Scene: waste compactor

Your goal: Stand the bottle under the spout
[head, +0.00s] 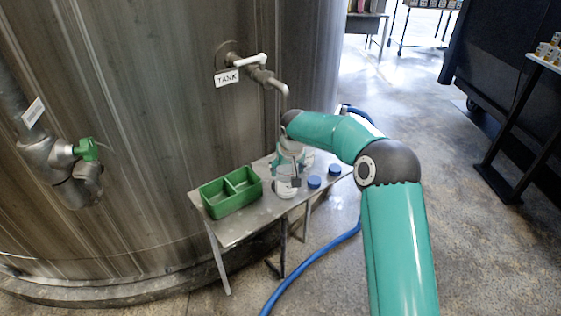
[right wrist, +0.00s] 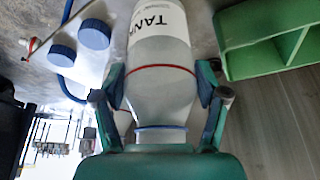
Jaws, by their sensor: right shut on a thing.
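The bottle (head: 287,189) is pale and translucent, with a red line around it. It shows large in the right wrist view (right wrist: 160,90), where its white label reads TANK and its blue-ringed neck faces my gripper. My right gripper (head: 288,172) is shut on the bottle's sides, its fingers on both sides of the body. The bottle is at the small metal table; I cannot tell whether its base touches the top. The spout (head: 281,87) bends down from the tank above the table, with a TANK tag beside it. My left gripper is not in view.
A green two-part tray (head: 231,192) stands on the metal table (head: 232,228), left of the bottle. Two blue caps (head: 314,182) (head: 334,169) are to the right. A blue hose (head: 310,262) runs over the floor. The big steel tank (head: 150,130) stands behind the table.

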